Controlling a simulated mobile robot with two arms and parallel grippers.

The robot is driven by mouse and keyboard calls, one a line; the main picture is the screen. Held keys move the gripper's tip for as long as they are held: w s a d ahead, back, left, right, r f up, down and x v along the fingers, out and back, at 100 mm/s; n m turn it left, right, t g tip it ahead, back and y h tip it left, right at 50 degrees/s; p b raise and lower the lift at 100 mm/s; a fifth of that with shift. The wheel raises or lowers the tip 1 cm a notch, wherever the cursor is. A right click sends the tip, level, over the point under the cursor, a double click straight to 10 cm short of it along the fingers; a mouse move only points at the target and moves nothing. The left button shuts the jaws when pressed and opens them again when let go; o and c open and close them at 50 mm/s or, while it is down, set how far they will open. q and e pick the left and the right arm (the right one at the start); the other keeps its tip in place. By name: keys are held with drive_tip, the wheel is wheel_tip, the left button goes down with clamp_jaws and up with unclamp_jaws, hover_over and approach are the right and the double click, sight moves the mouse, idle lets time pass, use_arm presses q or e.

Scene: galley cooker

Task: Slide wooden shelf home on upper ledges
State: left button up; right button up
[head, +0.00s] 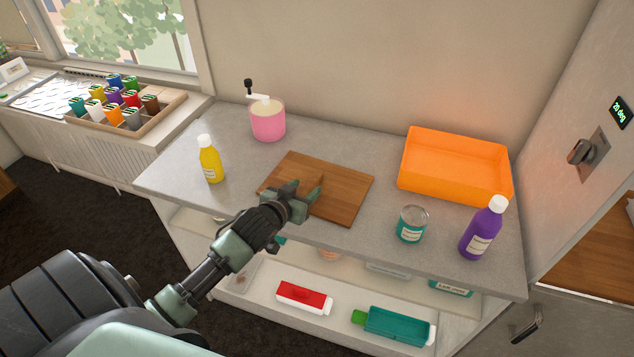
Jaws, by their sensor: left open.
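A flat brown wooden board (345,187) lies on the grey counter. A second brown wooden surface (592,243) shows at the right edge, beside the grey cooker-like panel and cut off by the frame. I cannot tell which of the two is the shelf, and no upper ledges can be made out. My left gripper (300,188) is open and empty, over the left part of the board and hiding some of it. I cannot tell whether it touches the board. My right gripper is not in view.
On the grey counter (345,143) stand a pink pot (267,122), yellow bottle (210,163), orange tray (455,168), teal can (411,226) and purple bottle (482,232). A dark knob (581,151) is on the right panel, a handle (525,323) below. Cartons lie on shelves underneath.

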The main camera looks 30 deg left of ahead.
sight(311, 182)
use_arm(q)
drive_tip(key=shift+w+a, duration=0.1)
drive_tip(key=shift+w, duration=0.35)
drive_tip(key=p+x, duration=0.1)
drive_tip(key=x, duration=0.3)
drive_tip(key=shift+w, duration=0.1)
drive_tip(key=shift+w+f, duration=0.1)
drive_tip(key=c, duration=0.9)
clamp_jaws()
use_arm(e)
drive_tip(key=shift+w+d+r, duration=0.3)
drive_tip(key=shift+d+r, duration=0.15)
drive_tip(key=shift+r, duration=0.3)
